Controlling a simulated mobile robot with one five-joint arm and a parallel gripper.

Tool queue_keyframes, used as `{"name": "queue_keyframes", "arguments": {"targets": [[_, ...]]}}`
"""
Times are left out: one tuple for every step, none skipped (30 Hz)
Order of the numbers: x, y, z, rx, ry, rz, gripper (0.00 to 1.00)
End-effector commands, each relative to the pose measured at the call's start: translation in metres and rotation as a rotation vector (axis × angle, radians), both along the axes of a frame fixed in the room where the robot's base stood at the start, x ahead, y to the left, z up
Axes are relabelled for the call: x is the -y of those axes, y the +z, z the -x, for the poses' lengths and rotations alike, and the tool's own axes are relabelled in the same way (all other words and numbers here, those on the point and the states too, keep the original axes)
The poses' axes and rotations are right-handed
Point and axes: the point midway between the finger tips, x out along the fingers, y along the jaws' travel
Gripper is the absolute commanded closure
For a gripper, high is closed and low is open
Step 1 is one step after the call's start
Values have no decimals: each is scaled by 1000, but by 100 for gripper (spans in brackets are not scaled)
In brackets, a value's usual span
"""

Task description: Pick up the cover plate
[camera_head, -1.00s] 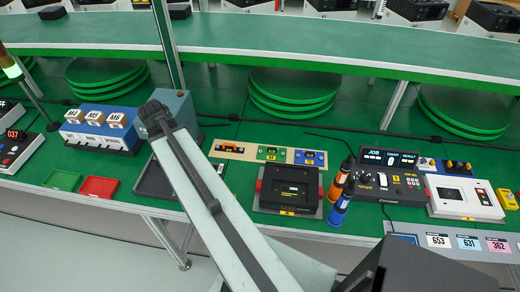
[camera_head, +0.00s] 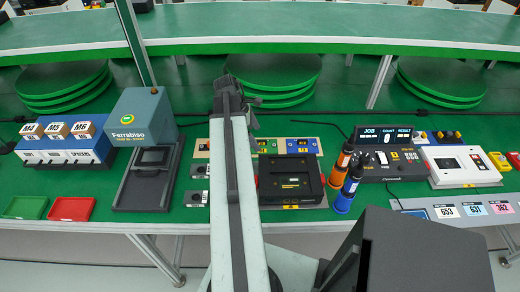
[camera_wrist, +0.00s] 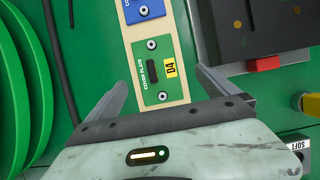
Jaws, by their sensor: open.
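The cover plate (camera_wrist: 152,72) is a green plate with a dark slot, two round screws and a yellow label "04". It sits on a beige strip (camera_wrist: 182,88) in the wrist view. In the head view its green face (camera_head: 268,146) shows just right of my arm, partly hidden. My gripper (camera_wrist: 162,79) is open and empty, with one finger on each side of the strip in the wrist view. I cannot tell its height above the plate. In the head view the fingers are not clear behind the arm.
A blue plate (camera_wrist: 145,10) lies on the same strip. A black box (camera_head: 288,180) with red side parts stands close by. Orange and blue cylinders (camera_head: 347,190) and a job console (camera_head: 388,155) stand right. A grey Ferrabiso machine (camera_head: 141,130) stands left.

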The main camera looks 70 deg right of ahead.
Motion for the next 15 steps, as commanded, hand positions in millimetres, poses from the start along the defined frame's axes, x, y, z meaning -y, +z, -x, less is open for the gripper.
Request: {"name": "queue_keyframes", "arguments": {"targets": [[0,-2,0,0,1,1,2],[1,-4,0,0,1,1,2],[2,-9,0,0,1,1,2],[3,-14,1,0,1,1,2],[5,-19,2,0,1,1,2],[7,-27,3,0,1,1,2],[9,-32,4,0,1,1,2],[10,-38,5,0,2,0,2],[10,-44,8,0,2,0,2],[11,-48,9,0,3,0,2],[11,-50,11,0,3,0,2],[11,-51,11,0,4,0,2],[11,-50,12,0,4,0,2],[12,-49,12,0,4,0,2],[12,-48,12,0,4,0,2]]}}
